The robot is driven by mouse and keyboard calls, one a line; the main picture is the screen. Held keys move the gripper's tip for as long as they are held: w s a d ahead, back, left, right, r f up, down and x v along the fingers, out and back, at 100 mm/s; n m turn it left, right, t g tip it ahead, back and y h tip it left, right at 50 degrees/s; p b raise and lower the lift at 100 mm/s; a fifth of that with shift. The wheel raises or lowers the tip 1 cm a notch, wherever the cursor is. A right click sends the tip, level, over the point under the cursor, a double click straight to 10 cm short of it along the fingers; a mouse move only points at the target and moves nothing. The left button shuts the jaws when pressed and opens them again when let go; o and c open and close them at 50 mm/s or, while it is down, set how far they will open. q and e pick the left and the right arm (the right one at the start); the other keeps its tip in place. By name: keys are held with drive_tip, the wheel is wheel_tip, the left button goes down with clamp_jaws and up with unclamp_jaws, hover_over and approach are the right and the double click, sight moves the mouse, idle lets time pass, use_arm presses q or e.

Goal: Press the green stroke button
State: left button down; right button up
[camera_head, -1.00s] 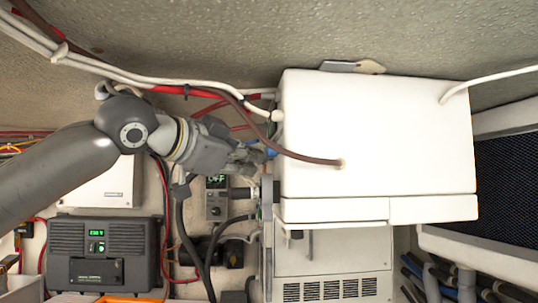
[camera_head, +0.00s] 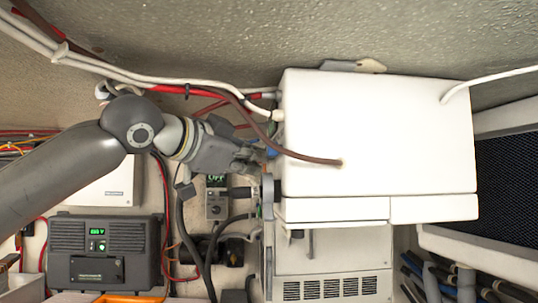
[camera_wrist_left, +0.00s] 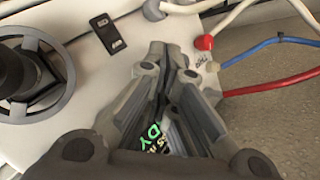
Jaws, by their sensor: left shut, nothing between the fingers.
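My left gripper (camera_head: 262,164) is beside the left side of the large white box-shaped unit (camera_head: 380,140) in the head view. In the left wrist view, its fingers (camera_wrist_left: 172,50) are closed together with nothing between them, over a white panel (camera_wrist_left: 135,70). A dark display with green lettering (camera_wrist_left: 155,133) shows partly between the finger links. I cannot make out a green stroke button; it may be hidden behind the fingers. I cannot tell whether the fingertips touch the panel. My right gripper is not in view.
The panel also carries a black rocker switch (camera_wrist_left: 108,32), a dark handwheel (camera_wrist_left: 30,75) and a red cap (camera_wrist_left: 205,43). Blue and red cables run off to the right. In the head view, a small grey control box (camera_head: 216,205) and black hoses lie below my arm.

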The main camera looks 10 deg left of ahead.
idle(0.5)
use_arm(q)
drive_tip(key=shift+s+a, duration=0.2)
drive_tip(key=shift+a, duration=0.45)
drive_tip(key=a+p, duration=0.1)
drive_tip(key=a, duration=0.1)
drive_tip(key=s+a, duration=0.1)
drive_tip(key=a, duration=0.1)
drive_tip(key=shift+s+a+p, duration=0.2)
drive_tip(key=shift+a+p, duration=0.15)
drive_tip(key=shift+a, duration=0.05)
idle(0.5)
